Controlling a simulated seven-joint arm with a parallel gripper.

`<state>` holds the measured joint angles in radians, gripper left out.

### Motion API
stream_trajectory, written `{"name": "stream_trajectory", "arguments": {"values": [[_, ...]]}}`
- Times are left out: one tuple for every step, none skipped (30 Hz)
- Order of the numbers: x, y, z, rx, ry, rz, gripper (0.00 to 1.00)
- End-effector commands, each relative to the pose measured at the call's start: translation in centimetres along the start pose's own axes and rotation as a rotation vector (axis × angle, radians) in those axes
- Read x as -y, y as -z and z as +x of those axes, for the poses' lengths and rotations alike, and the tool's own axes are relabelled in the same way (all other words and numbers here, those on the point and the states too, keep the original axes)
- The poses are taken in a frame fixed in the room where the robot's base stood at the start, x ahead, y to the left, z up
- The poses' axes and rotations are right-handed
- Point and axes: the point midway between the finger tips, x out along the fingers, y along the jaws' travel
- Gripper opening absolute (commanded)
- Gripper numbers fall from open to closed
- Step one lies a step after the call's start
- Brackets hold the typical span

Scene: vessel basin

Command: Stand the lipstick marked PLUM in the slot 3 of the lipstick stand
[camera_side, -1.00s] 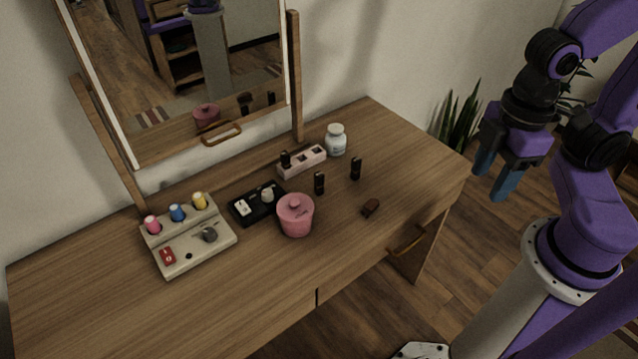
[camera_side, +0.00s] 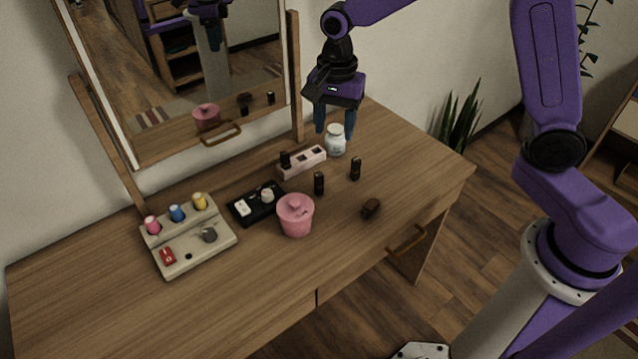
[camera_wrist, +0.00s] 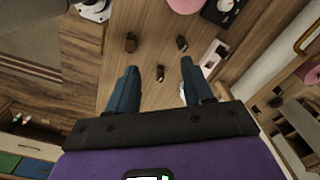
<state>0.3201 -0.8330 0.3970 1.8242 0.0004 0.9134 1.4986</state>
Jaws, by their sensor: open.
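My gripper (camera_side: 335,122) is open and empty, high over the back right of the dressing table, in front of the white jar in the side view. In the wrist view its fingers (camera_wrist: 158,66) are spread apart. The pink lipstick stand (camera_side: 316,158) is at the back, with a dark lipstick (camera_side: 285,159) in its left slot and two openings clear. It also shows in the wrist view (camera_wrist: 208,60). Two dark lipsticks stand upright in front: one nearer the pot (camera_side: 319,183), one to the right (camera_side: 355,168). I cannot read PLUM or any slot number.
A white jar (camera_side: 336,142) stands right of the stand. A pink lidded pot (camera_side: 296,217), a black tray (camera_side: 244,212) and a beige organizer (camera_side: 190,262) stand to the left. A mirror (camera_side: 180,100) rises behind.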

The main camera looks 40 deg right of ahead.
Motion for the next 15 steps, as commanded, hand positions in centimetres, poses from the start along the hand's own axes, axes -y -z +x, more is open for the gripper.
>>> {"name": "stream_trajectory", "arguments": {"values": [[1.3,1.1,0.8,0.0,-0.004,0.113,0.51],[1.9,1.7,1.1,0.0,-0.005,0.178,0.51],[2.6,2.5,1.6,-0.001,-0.006,0.261,0.51],[3.1,3.0,1.9,-0.001,-0.006,0.319,0.51],[3.5,3.5,2.2,-0.001,-0.007,0.373,0.51],[4.0,4.2,2.6,-0.001,-0.007,0.439,0.51],[4.3,4.6,2.8,-0.001,-0.007,0.482,0.51],[4.6,5.0,3.0,-0.002,-0.008,0.521,0.51],[4.9,5.4,3.3,-0.002,-0.007,0.564,0.51],[5.1,5.7,3.4,-0.002,-0.007,0.59,0.51],[5.2,5.9,3.5,-0.002,-0.008,0.612,0.51],[5.3,6.1,3.7,-0.002,-0.008,0.633,0.51],[5.4,6.2,3.8,-0.002,-0.008,0.645,0.51],[5.4,6.3,4.0,-0.002,-0.008,0.652,0.51],[5.4,6.3,4.3,-0.002,-0.009,0.658,0.51]]}}
